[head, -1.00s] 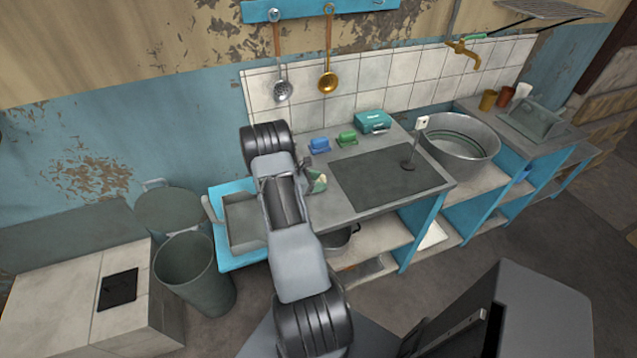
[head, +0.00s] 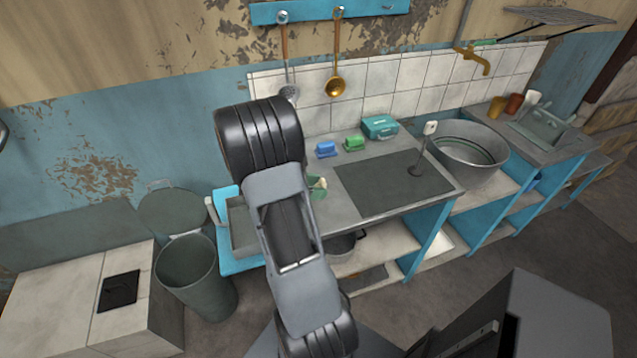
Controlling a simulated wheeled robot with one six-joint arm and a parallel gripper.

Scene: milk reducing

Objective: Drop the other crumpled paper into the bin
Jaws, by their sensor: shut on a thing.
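The bin (head: 205,290) is a round grey-green can on the floor, left of the counter. Its mouth is open, and a round lid-like disc (head: 172,211) stands behind it. My arm rises through the middle of the head view, with a large black joint in front of the counter's left end. My gripper is out of sight, so what it holds cannot be seen. No crumpled paper can be made out for sure. A small green and cream thing (head: 317,187) shows on the counter just right of my arm, partly hidden; I cannot tell what it is.
A grey counter (head: 350,210) carries a blue block (head: 326,149), a green block (head: 355,143) and a teal box (head: 380,127). A metal tub (head: 465,150) stands right of it. A low pale cabinet (head: 60,300) stands left of the bin.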

